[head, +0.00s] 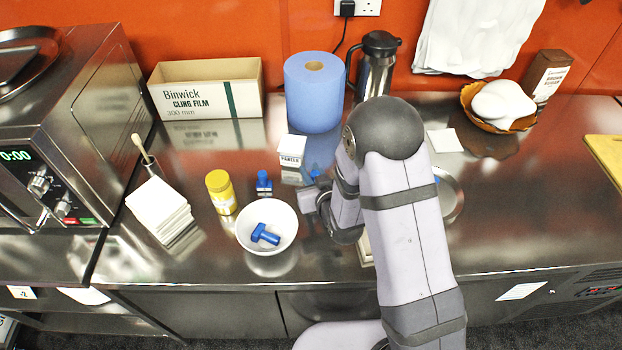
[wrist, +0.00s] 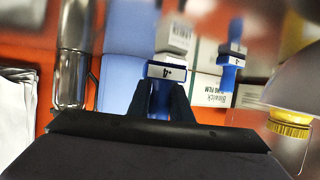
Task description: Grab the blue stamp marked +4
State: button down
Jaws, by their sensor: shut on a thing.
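My gripper (wrist: 161,103) is shut on a blue stamp (wrist: 165,72) in the wrist view. The white label on the held stamp appears to read +4, upside down in the picture. In the head view my gripper (head: 318,192) is right of the bowl, and only a little blue shows there behind it. A second blue stamp (head: 264,183) stands on the counter; it also shows in the wrist view (wrist: 229,72), its label hard to read. Another blue stamp (head: 265,235) lies in the white bowl (head: 251,246).
A yellow-lidded jar (head: 221,192) stands left of the bowl. A small white box (head: 292,150), a blue paper roll (head: 313,92), a flask (head: 377,65) and a cling film box (head: 205,92) stand behind. The front counter right of my arm is clear.

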jog(key=shift+r+b, duration=0.3)
jog(key=shift+r, duration=2.6)
